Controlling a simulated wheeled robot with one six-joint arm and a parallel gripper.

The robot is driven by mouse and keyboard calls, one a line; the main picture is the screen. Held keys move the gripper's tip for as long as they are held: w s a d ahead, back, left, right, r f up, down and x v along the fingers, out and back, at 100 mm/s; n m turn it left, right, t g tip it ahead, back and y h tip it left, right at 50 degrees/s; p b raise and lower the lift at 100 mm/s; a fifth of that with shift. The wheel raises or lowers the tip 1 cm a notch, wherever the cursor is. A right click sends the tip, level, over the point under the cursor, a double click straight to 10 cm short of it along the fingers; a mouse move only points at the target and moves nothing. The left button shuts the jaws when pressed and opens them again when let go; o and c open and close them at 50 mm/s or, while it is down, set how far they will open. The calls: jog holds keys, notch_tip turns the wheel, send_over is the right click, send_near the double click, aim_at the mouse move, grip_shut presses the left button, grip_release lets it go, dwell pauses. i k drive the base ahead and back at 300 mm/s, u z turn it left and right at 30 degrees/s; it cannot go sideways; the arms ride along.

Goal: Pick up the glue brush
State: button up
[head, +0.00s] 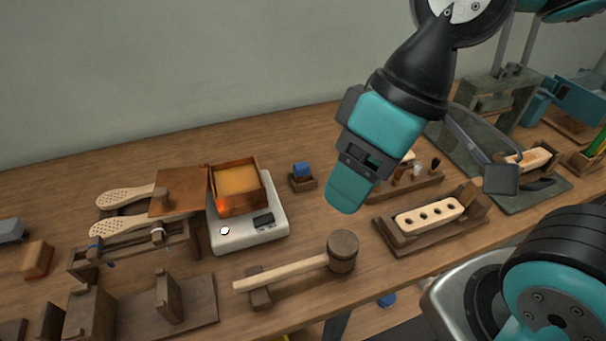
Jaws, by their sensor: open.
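My gripper (350,188), teal and dark grey, hangs above the bench in the middle of the head view, pointing down and slightly left. It is open, and I see nothing held in it. Just right of it and partly behind it, a low wooden rack (412,190) holds several small upright tools. One has a dark tip (435,165) and one a whitish tip (416,171). The glue brush may be among these, but they are too small to tell which it is. The gripper covers the rack's left part.
A mallet (343,252) lies in front of my gripper. A drilled wooden block (430,216) sits in a holder at the right. A white scale (240,234) with an orange-filled wooden box (262,186) stands left. A small blue-topped block (302,170) sits behind.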

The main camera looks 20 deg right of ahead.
aim_at(301, 172)
jog(key=k, duration=1.25)
jog(key=u, duration=0.6)
jog(key=i, duration=1.45)
jog(key=z, duration=0.6)
